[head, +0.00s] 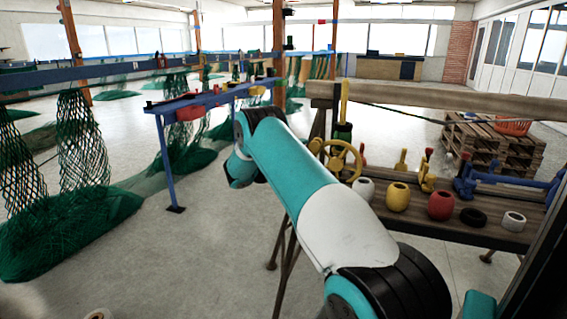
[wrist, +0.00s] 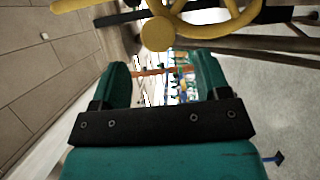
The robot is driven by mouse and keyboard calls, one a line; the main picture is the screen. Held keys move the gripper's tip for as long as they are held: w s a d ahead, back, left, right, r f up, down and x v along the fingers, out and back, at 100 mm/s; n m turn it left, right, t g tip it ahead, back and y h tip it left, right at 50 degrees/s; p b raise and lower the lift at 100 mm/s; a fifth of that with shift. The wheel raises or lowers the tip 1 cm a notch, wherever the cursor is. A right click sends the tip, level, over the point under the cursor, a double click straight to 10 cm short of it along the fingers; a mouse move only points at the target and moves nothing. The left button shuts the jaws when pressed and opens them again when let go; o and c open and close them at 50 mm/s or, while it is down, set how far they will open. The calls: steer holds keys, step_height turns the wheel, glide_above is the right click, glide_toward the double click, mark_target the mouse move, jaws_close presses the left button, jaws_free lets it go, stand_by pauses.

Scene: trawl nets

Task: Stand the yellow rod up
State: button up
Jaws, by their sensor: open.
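A yellow rod (head: 344,101) shows upright in the head view, its lower end at a dark green holder (head: 342,132) behind the workbench's near left corner. Whether it is seated in the holder or beside it I cannot tell. In the wrist view, which is turned sideways, a yellow bar (wrist: 74,4) that looks like the rod is cut off at the top left edge. My gripper (wrist: 161,64) is open, with nothing between its fingers. The rod lies off to the side of the fingers, apart from them. In the head view my arm hides the gripper.
A yellow handwheel (head: 338,158) stands by the rod; it fills the wrist view's top (wrist: 157,33). The bench (head: 480,232) holds several floats and yellow fittings. A wooden beam (head: 440,100) runs behind.

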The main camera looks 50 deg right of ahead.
steer(key=w+a+b, duration=0.1)
steer(key=a+b, duration=0.9)
steer(key=b, duration=1.1)
steer(key=shift+w+f, duration=0.15)
steer(key=shift+f, duration=0.1)
steer(key=shift+a+r, duration=0.1)
steer(key=shift+r, duration=0.1)
